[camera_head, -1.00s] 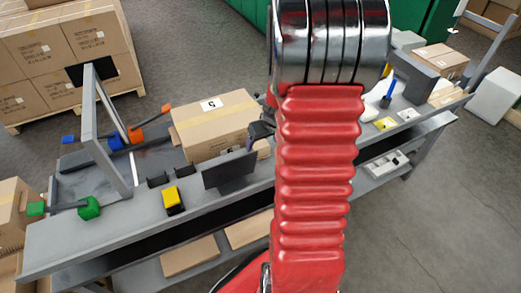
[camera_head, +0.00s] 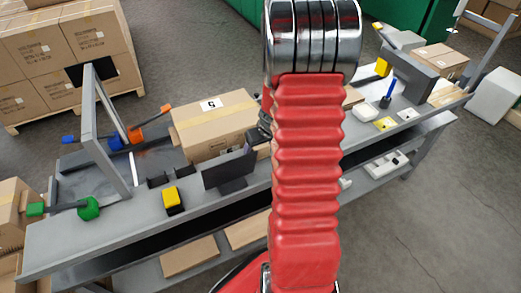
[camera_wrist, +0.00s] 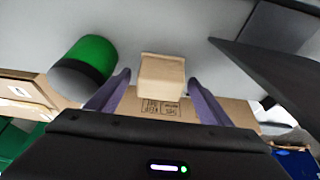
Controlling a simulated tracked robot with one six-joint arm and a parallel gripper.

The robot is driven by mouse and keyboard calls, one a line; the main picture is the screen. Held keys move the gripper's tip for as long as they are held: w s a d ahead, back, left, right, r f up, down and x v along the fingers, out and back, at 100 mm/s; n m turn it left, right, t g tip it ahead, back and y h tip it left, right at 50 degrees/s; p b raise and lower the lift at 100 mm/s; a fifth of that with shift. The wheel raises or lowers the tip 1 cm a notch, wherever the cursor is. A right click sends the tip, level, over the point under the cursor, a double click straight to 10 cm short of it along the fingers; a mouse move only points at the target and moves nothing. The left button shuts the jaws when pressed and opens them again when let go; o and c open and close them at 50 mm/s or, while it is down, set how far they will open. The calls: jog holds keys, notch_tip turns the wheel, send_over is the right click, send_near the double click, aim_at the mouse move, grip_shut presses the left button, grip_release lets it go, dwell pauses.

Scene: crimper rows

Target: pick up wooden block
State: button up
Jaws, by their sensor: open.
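The wooden block (camera_wrist: 162,80) is a small pale tan block in the middle of the wrist view, on or just over the grey surface. My gripper (camera_wrist: 159,76) shows as two purple fingers, spread apart, one on each side of the block. Gaps show between the block and the fingers, and I cannot tell whether either touches it. In the head view my red arm hides much of the bench centre, and I cannot make out the block with certainty there.
A green and black rounded object (camera_wrist: 88,60) lies left of the block in the wrist view. A dark panel (camera_wrist: 270,75) is to the right. In the head view the grey bench (camera_head: 75,235) carries a large carton (camera_head: 215,125), a black monitor (camera_head: 230,170) and tools.

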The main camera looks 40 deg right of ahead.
jog(key=shift+w+f, duration=0.2)
jog(key=shift+f, duration=0.3)
jog(key=shift+c, duration=0.3)
jog(key=c, duration=1.1)
jog(key=shift+r, duration=0.1)
jog(key=shift+c, duration=0.2)
notch_tip(320, 180, up, 10)
jog(key=shift+f, duration=0.1)
dwell(0.3)
